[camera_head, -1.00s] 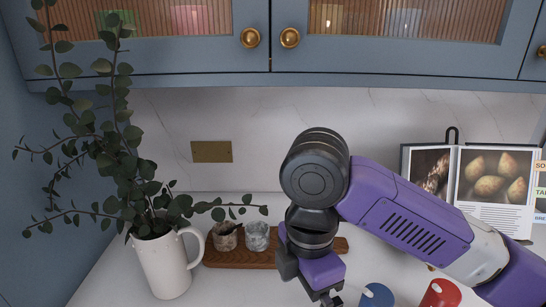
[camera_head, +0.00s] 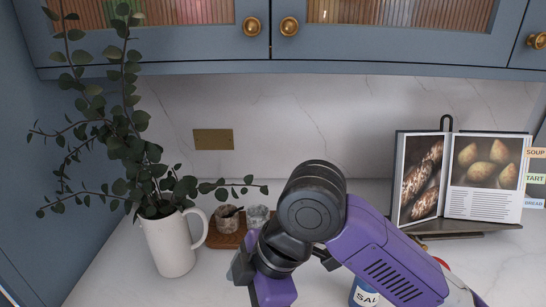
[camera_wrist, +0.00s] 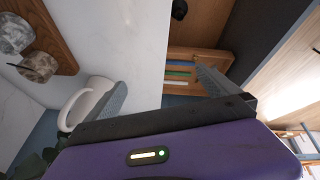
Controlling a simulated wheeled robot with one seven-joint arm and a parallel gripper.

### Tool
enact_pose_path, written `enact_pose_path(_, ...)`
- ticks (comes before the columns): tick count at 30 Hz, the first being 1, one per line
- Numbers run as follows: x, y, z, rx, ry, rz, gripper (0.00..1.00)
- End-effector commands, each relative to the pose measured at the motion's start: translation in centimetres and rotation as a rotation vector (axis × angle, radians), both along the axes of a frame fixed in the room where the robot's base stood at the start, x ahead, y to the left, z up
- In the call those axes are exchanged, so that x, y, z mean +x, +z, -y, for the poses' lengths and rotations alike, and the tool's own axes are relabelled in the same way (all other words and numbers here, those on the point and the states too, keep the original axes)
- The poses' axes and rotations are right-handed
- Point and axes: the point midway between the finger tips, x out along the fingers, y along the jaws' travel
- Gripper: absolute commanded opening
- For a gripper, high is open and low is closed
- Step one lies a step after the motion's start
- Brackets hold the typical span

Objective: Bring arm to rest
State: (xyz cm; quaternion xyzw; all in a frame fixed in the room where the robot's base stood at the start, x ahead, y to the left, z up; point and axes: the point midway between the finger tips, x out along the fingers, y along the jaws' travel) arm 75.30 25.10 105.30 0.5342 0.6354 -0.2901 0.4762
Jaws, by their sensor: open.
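My gripper (camera_wrist: 155,92) is open and empty in the wrist view, with its two grey fingers wide apart. It hangs over the counter's front edge, with white counter to the left and an open wooden drawer (camera_wrist: 182,55) beyond the right finger. In the head view my purple hand (camera_head: 272,291) is at the bottom middle and its fingertips are out of frame. My arm is bent, with the elbow over the counter and the hand low.
A white jug (camera_head: 170,245) with leafy branches stands at left, next to a wooden board (camera_head: 222,240) with two small stone pots. A blue canister marked SAL (camera_head: 366,292) is partly behind my arm. An open cookbook (camera_head: 485,178) stands at right. Blue cupboards (camera_head: 160,50) hang above.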

Motion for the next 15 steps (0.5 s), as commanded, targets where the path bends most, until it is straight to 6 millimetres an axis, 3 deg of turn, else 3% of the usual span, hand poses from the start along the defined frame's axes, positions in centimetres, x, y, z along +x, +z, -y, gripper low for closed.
enact_pose_path(6,-1.2,-0.1,-6.3,0.32,-0.133,-0.038,1.0)
enact_pose_path(9,-1.3,0.4,-8.4,0.478,-0.228,-0.06,1.0)
enact_pose_path(15,-1.0,1.0,-10.4,0.756,-0.447,-0.107,1.0)
